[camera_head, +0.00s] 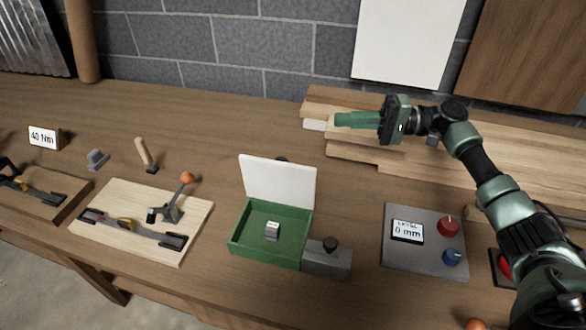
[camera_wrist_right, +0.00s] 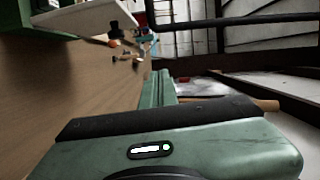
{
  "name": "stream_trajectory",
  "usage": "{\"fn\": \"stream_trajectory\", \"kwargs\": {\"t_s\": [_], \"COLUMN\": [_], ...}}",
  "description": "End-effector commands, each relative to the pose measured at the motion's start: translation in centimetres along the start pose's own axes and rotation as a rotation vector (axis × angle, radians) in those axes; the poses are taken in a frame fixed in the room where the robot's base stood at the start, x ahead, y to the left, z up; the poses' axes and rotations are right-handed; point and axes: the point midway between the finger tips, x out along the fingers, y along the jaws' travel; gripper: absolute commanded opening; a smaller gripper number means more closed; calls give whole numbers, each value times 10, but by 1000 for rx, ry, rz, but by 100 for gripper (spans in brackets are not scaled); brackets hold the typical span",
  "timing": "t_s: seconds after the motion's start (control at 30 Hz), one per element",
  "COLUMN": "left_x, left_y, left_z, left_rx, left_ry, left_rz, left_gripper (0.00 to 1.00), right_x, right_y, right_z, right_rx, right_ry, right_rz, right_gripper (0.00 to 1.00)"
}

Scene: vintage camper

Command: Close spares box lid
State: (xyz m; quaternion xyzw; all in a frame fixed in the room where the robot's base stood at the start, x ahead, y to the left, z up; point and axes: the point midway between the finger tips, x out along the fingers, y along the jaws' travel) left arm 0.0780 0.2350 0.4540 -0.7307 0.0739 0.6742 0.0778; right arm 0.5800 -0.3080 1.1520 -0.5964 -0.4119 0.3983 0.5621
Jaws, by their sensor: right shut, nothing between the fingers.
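The spares box (camera_head: 239,247) is a green open tray on the workbench, in the middle of the head view. Its white lid (camera_head: 278,182) stands up at the back edge, so the box is open. A small grey part (camera_head: 272,230) with a white label lies inside. My right gripper (camera_head: 338,119) is shut and empty, above the bench, behind and to the right of the lid, apart from it. In the right wrist view the gripper (camera_wrist_right: 160,80) shows large, with the white lid (camera_wrist_right: 95,17) and green box (camera_wrist_right: 38,22) at upper left. My left gripper is not in view.
A grey block with a black knob (camera_head: 327,261) sits against the box's right side. A control panel (camera_head: 421,262) stands further right. A wooden board with a clamp lever (camera_head: 138,196) lies left. Stacked planks (camera_head: 350,150) lie behind, near the gripper.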

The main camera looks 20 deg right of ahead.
Motion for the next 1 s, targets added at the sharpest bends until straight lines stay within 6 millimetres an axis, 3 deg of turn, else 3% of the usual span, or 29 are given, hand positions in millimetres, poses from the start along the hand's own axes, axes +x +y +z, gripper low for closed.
{"fn": "stream_trajectory", "kwargs": {"t_s": [0.03,0.1,0.3,0.57,0.9,1.0], "left_x": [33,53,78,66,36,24], "left_y": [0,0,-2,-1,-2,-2], "left_z": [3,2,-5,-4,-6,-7], "left_rx": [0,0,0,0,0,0], "left_ry": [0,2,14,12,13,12], "left_rz": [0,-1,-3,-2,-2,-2], "left_gripper": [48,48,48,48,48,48], "right_x": [1,1,1,21,92,104], "right_y": [34,53,77,73,71,72], "right_z": [2,3,4,4,5,12], "right_rx": [1,0,-1,0,1,1], "right_ry": [0,0,-1,-4,-4,-3], "right_rz": [0,0,0,-1,-1,4], "right_gripper": [0,0,0,0,0,0]}}
